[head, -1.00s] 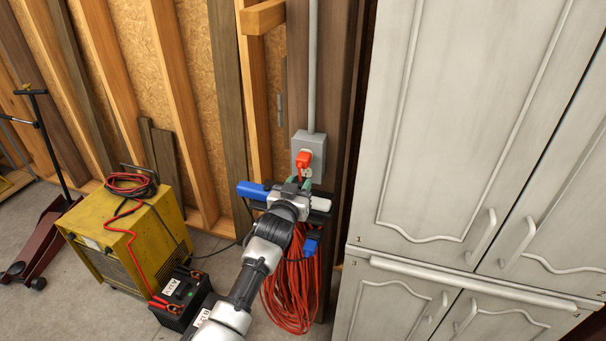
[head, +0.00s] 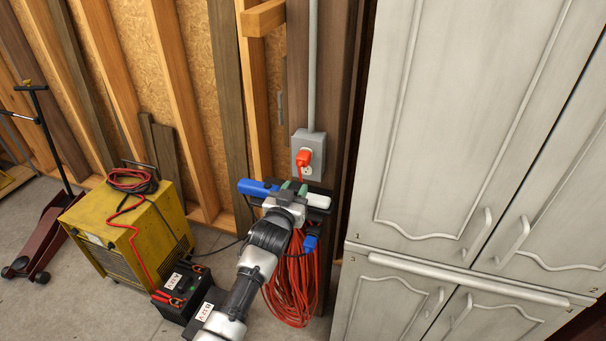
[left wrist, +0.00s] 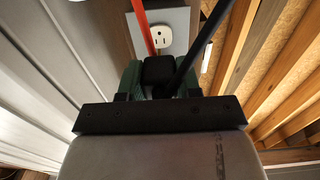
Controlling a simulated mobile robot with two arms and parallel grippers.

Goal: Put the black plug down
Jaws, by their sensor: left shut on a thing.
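My left gripper (head: 293,187) is just below the grey outlet box on the wooden post. Its green fingers are shut on the black plug (left wrist: 158,70), which shows between them in the left wrist view. A dark cord rises to the right beside the plug there. The plug is hidden by the gripper in the head view. The outlet box (head: 317,148) holds an orange plug (head: 303,157) in its upper socket. The lower socket looks empty, and the black plug is apart from it. A black shelf (head: 325,211) on the post lies around and behind the gripper. My right gripper is not in view.
A blue item (head: 257,188) lies at the shelf's left end. A coiled orange cord (head: 291,292) hangs below with a blue connector (head: 310,243). A yellow machine (head: 125,235) and a black battery (head: 180,292) stand left. White cabinets (head: 450,130) fill the right.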

